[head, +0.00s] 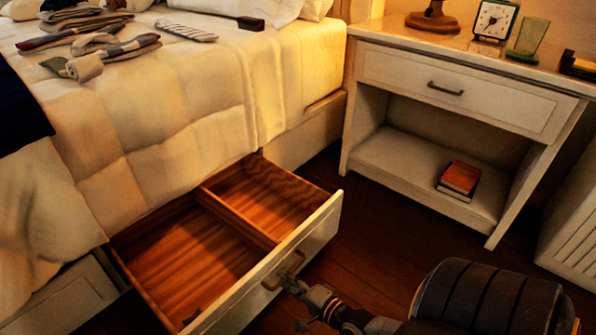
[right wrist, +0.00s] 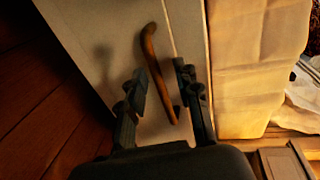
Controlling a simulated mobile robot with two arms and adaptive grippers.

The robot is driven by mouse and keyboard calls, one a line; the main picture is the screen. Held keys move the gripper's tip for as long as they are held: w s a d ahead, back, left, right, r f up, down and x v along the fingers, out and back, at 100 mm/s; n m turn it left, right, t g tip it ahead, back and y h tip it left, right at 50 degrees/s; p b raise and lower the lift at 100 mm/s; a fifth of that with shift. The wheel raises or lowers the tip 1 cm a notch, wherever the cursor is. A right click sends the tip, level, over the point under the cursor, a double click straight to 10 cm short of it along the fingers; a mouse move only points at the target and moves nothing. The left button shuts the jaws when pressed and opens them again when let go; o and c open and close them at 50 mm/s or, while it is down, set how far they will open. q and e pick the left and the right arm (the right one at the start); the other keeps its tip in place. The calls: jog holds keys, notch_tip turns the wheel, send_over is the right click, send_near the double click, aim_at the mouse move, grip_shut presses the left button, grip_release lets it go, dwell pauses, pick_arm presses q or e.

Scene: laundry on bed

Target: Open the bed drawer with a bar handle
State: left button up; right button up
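The bed drawer (head: 262,283) is pulled well out from under the bed, with its wooden inside and a divider showing. Its bar handle (head: 301,261) is on the front panel. My right gripper (head: 298,287) is at the handle in the head view. In the right wrist view the brown handle (right wrist: 150,52) runs between the two fingers of my right gripper (right wrist: 160,75). The fingers stand apart on either side of the handle's lower part, with gaps visible, so it looks open. My left gripper is not in view.
A nightstand (head: 470,117) with a closed drawer and a book (head: 460,179) on its shelf stands right of the bed. The bed (head: 170,110) carries folded clothes, and its cover hangs over the drawer's rear. Dark floor (head: 385,225) lies clear between drawer and nightstand.

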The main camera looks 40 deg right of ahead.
jog(key=v, duration=0.9)
jog(key=shift+s+r, duration=0.25)
jog(key=shift+s, duration=0.1)
